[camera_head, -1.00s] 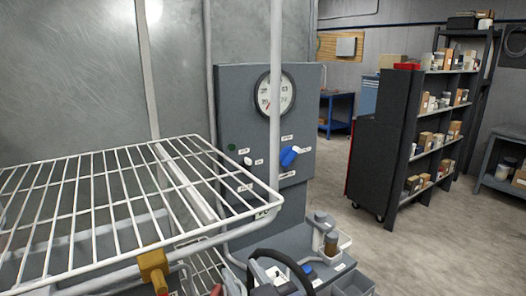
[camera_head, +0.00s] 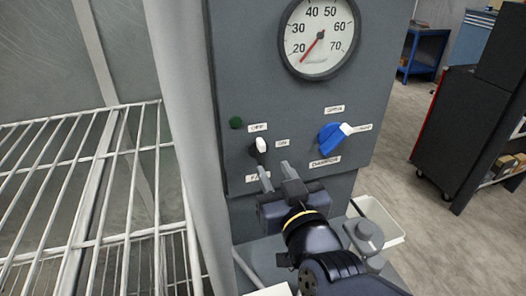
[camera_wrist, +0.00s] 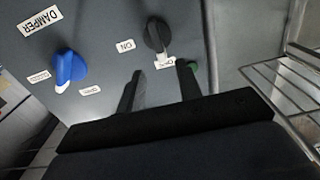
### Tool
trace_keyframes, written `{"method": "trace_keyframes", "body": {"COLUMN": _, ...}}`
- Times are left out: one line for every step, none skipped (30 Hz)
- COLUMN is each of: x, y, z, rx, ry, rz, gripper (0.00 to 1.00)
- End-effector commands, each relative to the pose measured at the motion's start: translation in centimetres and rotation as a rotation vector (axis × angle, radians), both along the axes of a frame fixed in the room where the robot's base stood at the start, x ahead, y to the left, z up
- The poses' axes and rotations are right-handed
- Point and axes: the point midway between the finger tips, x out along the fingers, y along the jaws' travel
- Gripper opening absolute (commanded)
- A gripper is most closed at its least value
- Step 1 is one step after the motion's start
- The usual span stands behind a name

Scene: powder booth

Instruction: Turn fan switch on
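The fan switch is a small dark knob with a white pointer (camera_head: 260,147) on the grey control panel. Its pointer is turned up toward the OFF label (camera_head: 257,127); the ON label (camera_head: 282,143) is to its right. In the wrist view the black knob (camera_wrist: 156,34) shows inverted, its white tip at the OFF label. My gripper (camera_head: 277,174) is open and empty, with its fingers just below the knob in the head view, partly over the label under it. In the wrist view the two fingers (camera_wrist: 159,82) are spread, apart from the knob.
A blue damper knob with a white pointer (camera_head: 332,136) is to the right of the switch. A green indicator (camera_head: 236,122) and a round gauge (camera_head: 320,36) are above. A white wire rack (camera_head: 70,180) and a pale post (camera_head: 190,120) stand to the left.

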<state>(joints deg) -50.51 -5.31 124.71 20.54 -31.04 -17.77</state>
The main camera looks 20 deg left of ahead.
Motion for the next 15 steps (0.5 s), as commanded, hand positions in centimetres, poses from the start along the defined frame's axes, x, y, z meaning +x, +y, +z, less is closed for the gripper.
{"method": "trace_keyframes", "body": {"x": 0.7, "y": 0.5, "z": 0.0, "rx": -0.003, "ry": 0.000, "rz": -0.001, "gripper": 0.34}}
{"method": "trace_keyframes", "body": {"x": 1.0, "y": 0.8, "z": 0.0, "rx": -0.003, "ry": 0.001, "rz": -0.001, "gripper": 0.34}}
{"method": "trace_keyframes", "body": {"x": 1.5, "y": 1.2, "z": 0.0, "rx": -0.003, "ry": 0.002, "rz": -0.001, "gripper": 0.34}}
{"method": "trace_keyframes", "body": {"x": 1.8, "y": 1.5, "z": -0.1, "rx": -0.003, "ry": 0.002, "rz": 0.000, "gripper": 0.34}}
{"method": "trace_keyframes", "body": {"x": 2.1, "y": 1.8, "z": 0.0, "rx": -0.003, "ry": 0.001, "rz": 0.000, "gripper": 0.34}}
{"method": "trace_keyframes", "body": {"x": 2.6, "y": 2.1, "z": 0.1, "rx": -0.003, "ry": 0.002, "rz": 0.000, "gripper": 0.34}}
{"method": "trace_keyframes", "body": {"x": 2.9, "y": 2.4, "z": 0.1, "rx": -0.002, "ry": 0.001, "rz": -0.001, "gripper": 0.34}}
{"method": "trace_keyframes", "body": {"x": 3.2, "y": 2.7, "z": 0.0, "rx": -0.003, "ry": 0.002, "rz": -0.001, "gripper": 0.34}}
{"method": "trace_keyframes", "body": {"x": 3.6, "y": 3.0, "z": 0.1, "rx": -0.001, "ry": 0.000, "rz": 0.000, "gripper": 0.34}}
{"method": "trace_keyframes", "body": {"x": 3.9, "y": 3.2, "z": 0.0, "rx": -0.002, "ry": 0.001, "rz": -0.001, "gripper": 0.34}}
{"method": "trace_keyframes", "body": {"x": 4.1, "y": 3.4, "z": 0.1, "rx": -0.002, "ry": 0.001, "rz": -0.001, "gripper": 0.34}}
{"method": "trace_keyframes", "body": {"x": 4.5, "y": 3.7, "z": 0.1, "rx": -0.001, "ry": 0.000, "rz": -0.001, "gripper": 0.34}}
{"method": "trace_keyframes", "body": {"x": 4.7, "y": 3.9, "z": 0.1, "rx": -0.002, "ry": 0.001, "rz": -0.001, "gripper": 0.34}}
{"method": "trace_keyframes", "body": {"x": 4.9, "y": 4.1, "z": 0.1, "rx": -0.001, "ry": 0.002, "rz": 0.000, "gripper": 0.34}}
{"method": "trace_keyframes", "body": {"x": 5.1, "y": 4.3, "z": 0.1, "rx": -0.002, "ry": 0.001, "rz": 0.000, "gripper": 0.34}}
